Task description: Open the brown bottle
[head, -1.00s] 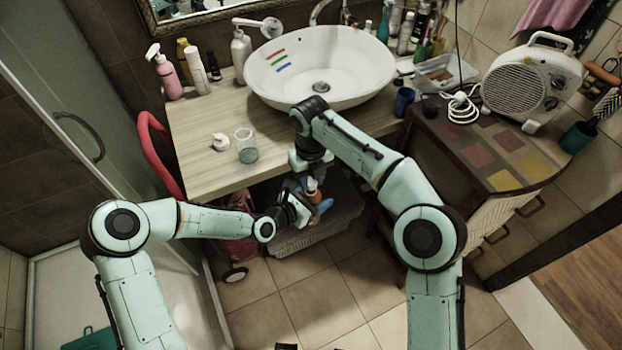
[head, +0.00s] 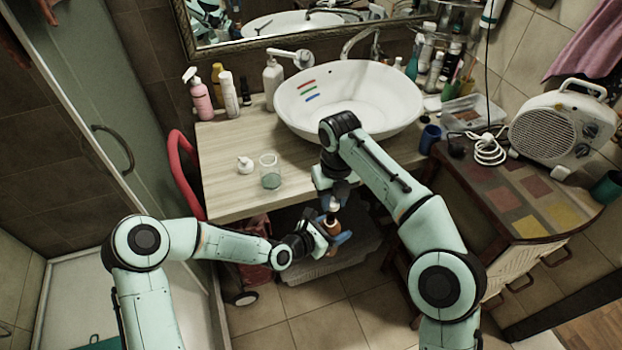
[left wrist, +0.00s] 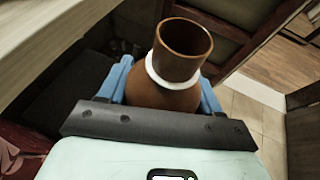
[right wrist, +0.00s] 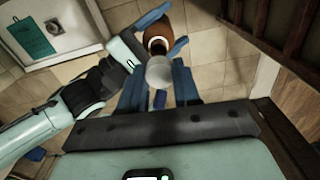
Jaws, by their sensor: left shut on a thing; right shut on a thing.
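The brown bottle (left wrist: 160,90) is clamped between the blue fingers of my left gripper (head: 333,238), below the counter's front edge. Its neck is open at the top, with a white ring around it, in the left wrist view. My right gripper (head: 333,198) is above the bottle, pointing down. It is shut on a round white cap (right wrist: 160,72), which shows between its blue fingers in the right wrist view. The brown bottle (right wrist: 158,30) shows beyond the cap there. The cap is off the neck. The bottle's lower part is hidden by my left gripper.
The wooden counter (head: 225,195) carries a glass (head: 269,172), a small white pump top (head: 245,165) and the basin (head: 350,105). A grey basket (head: 310,292) stands under it. A cabinet (head: 510,200) with a fan heater (head: 565,130) is at the right.

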